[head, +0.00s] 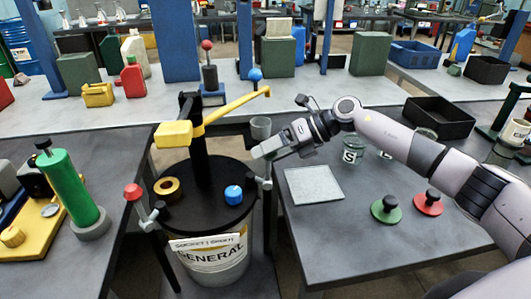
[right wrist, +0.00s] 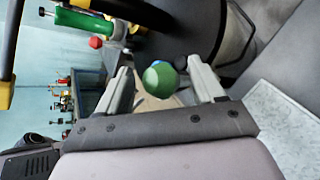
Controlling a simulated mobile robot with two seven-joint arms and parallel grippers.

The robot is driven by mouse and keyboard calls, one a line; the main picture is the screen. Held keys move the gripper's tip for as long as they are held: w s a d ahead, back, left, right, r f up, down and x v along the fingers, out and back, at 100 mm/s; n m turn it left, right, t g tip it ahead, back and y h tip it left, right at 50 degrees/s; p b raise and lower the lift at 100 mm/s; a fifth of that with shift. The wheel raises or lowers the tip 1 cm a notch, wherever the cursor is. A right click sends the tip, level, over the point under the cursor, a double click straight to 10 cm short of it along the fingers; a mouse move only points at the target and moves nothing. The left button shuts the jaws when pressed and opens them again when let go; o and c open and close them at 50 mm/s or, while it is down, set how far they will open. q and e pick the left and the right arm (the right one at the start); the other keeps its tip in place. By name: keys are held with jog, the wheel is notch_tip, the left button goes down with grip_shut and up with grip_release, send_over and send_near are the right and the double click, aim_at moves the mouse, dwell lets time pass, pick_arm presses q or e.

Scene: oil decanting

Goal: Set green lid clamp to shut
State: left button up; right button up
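The drum (head: 212,262) marked GENERAL has a black lid (head: 205,212) with side clamps. The left clamp has a red knob (head: 133,192). The right clamp's metal lever (head: 266,185) stands at the lid's right edge, its top hidden by my right gripper in the head view. In the right wrist view a round green knob (right wrist: 160,78) shows between the fingers. My right gripper (head: 262,153) is open around it, with a gap on each side; contact is not visible. The clamp's lock state cannot be told. My left gripper is not in view.
A yellow-handled pump (head: 198,130) rises from the lid, its arm reaching right near my gripper. A blue cap (head: 234,193) and brass ring (head: 168,189) are on the lid.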

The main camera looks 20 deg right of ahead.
jog(key=v, duration=0.6)
jog(key=shift+r+b, duration=0.2)
jog(key=shift+b, duration=0.2)
jog(key=shift+d, duration=0.1)
